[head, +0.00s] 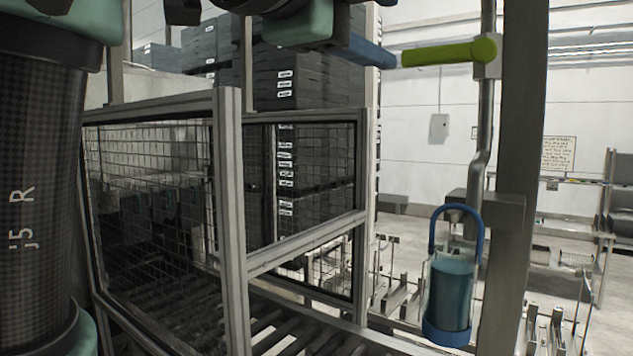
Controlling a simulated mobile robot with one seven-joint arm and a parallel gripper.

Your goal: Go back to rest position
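My arm crosses the top left, with a large dark link marked "j5 R" at the left edge. Teal and black parts of its end, my gripper (345,45), show at the top centre, cut off by the picture's edge. A blue bar-like piece sticks out from there toward a lime-green lever handle (440,52). The blue piece ends close to the green handle's left end; I cannot tell whether they touch. The fingers are not clear, so I cannot tell whether the gripper is open or shut.
A metal-framed mesh guard (232,200) stands in front, with rollers (300,332) below and stacked dark crates (300,80) behind. A grey post (513,200) rises at right, beside a pipe and a teal canister (450,290) with a blue loop handle. Floor shows farther right.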

